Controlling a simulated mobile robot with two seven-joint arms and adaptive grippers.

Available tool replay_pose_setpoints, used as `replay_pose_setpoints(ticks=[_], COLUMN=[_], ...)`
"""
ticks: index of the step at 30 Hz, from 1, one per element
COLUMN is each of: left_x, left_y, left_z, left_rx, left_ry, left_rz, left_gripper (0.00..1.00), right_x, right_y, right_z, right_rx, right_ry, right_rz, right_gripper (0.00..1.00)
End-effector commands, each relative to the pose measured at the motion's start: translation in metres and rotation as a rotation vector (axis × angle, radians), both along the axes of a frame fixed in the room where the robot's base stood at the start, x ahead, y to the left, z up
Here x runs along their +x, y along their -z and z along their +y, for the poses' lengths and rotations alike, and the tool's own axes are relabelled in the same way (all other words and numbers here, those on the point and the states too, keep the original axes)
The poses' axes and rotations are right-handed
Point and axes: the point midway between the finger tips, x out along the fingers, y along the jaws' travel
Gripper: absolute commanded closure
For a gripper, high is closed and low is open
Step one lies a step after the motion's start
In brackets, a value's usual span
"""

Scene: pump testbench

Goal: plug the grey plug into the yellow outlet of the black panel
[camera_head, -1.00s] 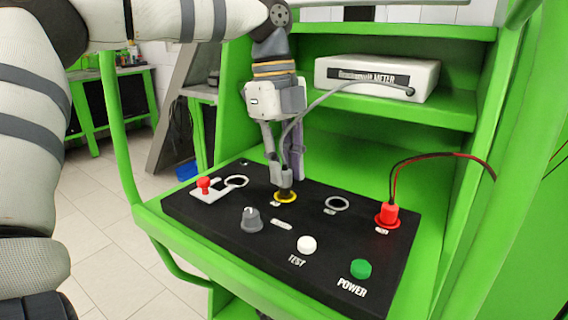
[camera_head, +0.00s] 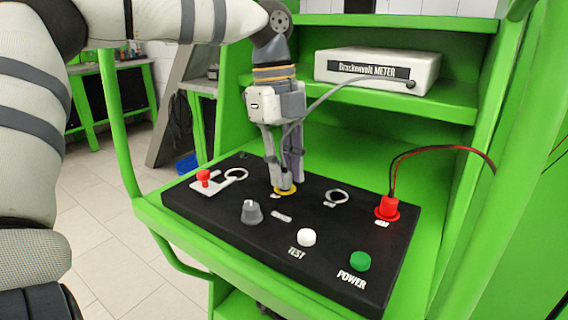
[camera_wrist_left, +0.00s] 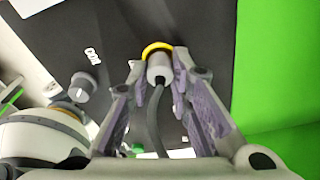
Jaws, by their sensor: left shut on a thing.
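The grey plug (camera_wrist_left: 158,68) is between the fingers of my left gripper (camera_head: 285,182), which is shut on it. In the left wrist view my gripper (camera_wrist_left: 157,82) shows from behind, with the plug's cable running back between the fingers. The yellow outlet (camera_head: 287,190) is a ring on the black panel (camera_head: 330,248). The plug stands upright at the outlet, its lower end down at the ring; the fingers partly hide it. In the wrist view the yellow outlet (camera_wrist_left: 152,47) shows just beyond the plug's front. My right gripper is not in view.
A red plug (camera_head: 387,207) with wires stands on the panel at right. A red-tipped lever (camera_head: 204,176), grey knob (camera_head: 251,212), white button (camera_head: 306,237) and green button (camera_head: 360,261) rise from it. The white meter (camera_head: 377,69) sits on the shelf behind, its cable leading to the plug.

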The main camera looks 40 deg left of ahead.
Motion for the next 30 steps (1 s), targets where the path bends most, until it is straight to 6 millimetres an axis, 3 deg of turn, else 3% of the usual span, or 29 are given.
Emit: replay_pose_setpoints(ticks=[9,10,13,19,20,22,30], left_x=[-0.0002,-0.0002,-0.0001,-0.0001,-0.0001,-0.0001,-0.0001], left_y=[0.0031,0.003,0.003,0.0029,0.003,0.0029,0.0029], left_z=[0.0001,0.0001,0.0001,0.0001,0.0001,0.0001,0.0], left_rx=[0.0,0.0,0.0,0.0,0.0,0.0,0.0], left_ry=[0.0,0.0,0.0,0.0,0.0,0.0,0.0], left_rz=[0.0,0.0,0.0,0.0,0.0,0.0,0.0], left_gripper=[1.0,0.78,0.57,0.57,0.55,0.4,0.4], right_x=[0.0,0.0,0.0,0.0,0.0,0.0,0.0], right_y=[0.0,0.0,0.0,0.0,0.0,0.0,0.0], right_z=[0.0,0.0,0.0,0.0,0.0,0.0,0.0], right_rx=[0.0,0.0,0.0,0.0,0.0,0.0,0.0], right_ry=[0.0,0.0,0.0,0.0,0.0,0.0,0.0], right_rz=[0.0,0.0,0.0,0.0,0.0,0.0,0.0], right_gripper=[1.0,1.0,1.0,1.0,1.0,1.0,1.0])
